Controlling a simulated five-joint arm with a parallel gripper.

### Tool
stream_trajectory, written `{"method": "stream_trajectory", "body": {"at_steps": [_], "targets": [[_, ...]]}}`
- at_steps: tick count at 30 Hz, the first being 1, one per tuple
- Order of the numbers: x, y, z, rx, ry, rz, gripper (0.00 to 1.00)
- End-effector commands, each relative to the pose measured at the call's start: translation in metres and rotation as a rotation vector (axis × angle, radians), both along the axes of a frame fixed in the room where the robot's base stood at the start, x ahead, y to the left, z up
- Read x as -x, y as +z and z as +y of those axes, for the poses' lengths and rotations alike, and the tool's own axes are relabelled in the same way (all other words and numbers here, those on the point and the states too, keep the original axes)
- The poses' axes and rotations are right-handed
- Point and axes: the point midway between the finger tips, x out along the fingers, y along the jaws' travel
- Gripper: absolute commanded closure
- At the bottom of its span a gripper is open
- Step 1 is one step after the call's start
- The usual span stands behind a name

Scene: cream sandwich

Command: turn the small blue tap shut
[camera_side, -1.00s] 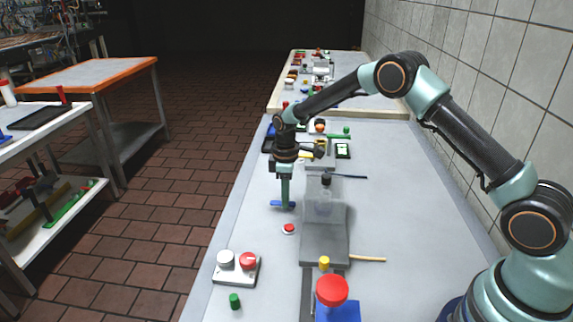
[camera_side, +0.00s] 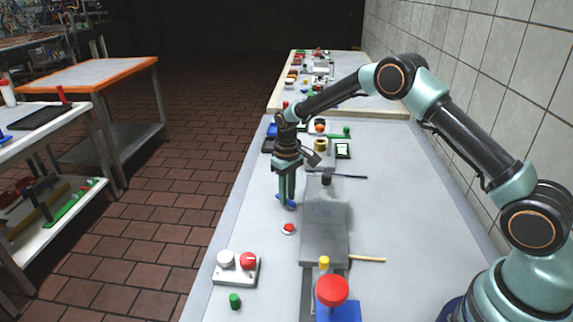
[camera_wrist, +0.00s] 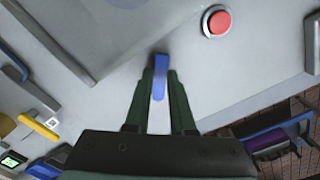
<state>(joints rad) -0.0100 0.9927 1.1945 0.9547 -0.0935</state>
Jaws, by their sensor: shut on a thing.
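The small blue tap (camera_side: 288,202) stands on the grey bench, left of a grey block. Its blue handle (camera_wrist: 160,78) also shows in the wrist view, between my fingers. My gripper (camera_side: 286,200) points down at it, and my gripper (camera_wrist: 161,82) is shut on the handle with a finger on each side. In the side view the handle lies slanted, its near end toward the lower right. The fingers hide part of the handle and the tap's base.
A red button (camera_side: 289,228) on a white base sits just in front of the tap, close to my gripper. A tall grey block (camera_side: 324,250) stands to the right. A grey box with two knobs (camera_side: 236,270) is nearer the front. Bench right of the block is mostly clear.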

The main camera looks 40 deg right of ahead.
Motion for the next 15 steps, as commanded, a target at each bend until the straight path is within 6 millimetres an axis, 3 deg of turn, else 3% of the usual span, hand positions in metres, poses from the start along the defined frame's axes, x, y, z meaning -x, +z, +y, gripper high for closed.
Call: {"method": "stream_trajectory", "body": {"at_steps": [15], "targets": [[0.0009, 0.0019, -0.0083, 0.000, -0.488, 0.000, 1.00]]}}
